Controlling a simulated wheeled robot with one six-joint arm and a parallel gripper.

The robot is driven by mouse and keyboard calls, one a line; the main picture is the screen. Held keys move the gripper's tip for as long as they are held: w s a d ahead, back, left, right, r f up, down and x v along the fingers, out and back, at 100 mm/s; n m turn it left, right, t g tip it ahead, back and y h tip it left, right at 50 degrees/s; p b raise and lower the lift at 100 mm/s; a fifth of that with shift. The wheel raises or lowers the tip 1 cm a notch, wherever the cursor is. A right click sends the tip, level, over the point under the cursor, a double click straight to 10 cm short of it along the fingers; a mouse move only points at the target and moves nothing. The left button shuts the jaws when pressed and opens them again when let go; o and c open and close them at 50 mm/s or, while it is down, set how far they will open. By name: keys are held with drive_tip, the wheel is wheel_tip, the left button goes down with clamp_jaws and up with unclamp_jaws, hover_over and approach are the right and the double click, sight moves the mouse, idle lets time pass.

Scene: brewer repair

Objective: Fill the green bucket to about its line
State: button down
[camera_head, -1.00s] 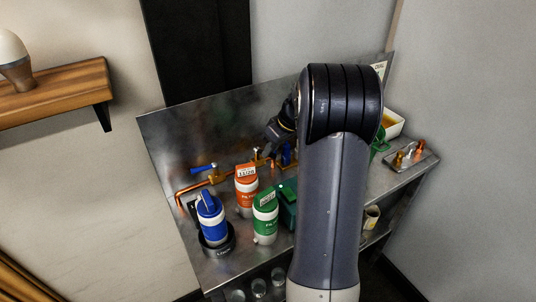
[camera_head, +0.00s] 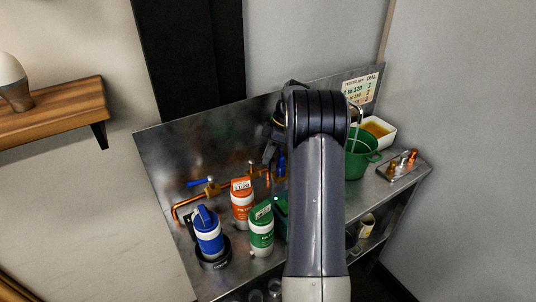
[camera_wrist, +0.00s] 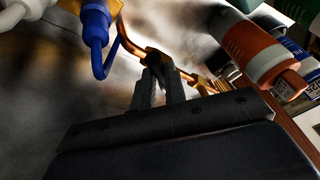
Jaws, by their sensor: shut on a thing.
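The green bucket (camera_head: 363,158) stands on the metal bench right of my arm, in the head view. A pale curved spout or stream (camera_head: 357,112) shows above its rim. I cannot make out its line or its level. In the wrist view, the two fingers of my gripper (camera_wrist: 158,88) are close together at the copper pipework (camera_wrist: 140,50).
Blue (camera_head: 208,238), orange (camera_head: 242,205) and green (camera_head: 261,232) filter bottles stand left of my arm. A blue lever (camera_head: 200,183) sits on the copper pipe. A white tray (camera_head: 386,143) and a plate of fittings (camera_head: 397,170) lie right. A dial sign (camera_head: 362,90) hangs behind.

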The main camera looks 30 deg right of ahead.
drive_tip(key=shift+w, duration=0.1)
idle(0.4)
drive_tip(key=c, duration=1.5)
unclamp_jaws()
drive_tip(key=shift+o, duration=0.2)
drive_tip(key=shift+d+r, duration=0.1)
drive_tip(key=v, duration=1)
drive_tip(key=shift+r, duration=0.25)
drive_tip(key=shift+d, duration=0.1)
drive_tip(key=x, duration=1)
drive_tip(key=shift+a+f, duration=0.2)
drive_tip(key=shift+f, duration=0.15)
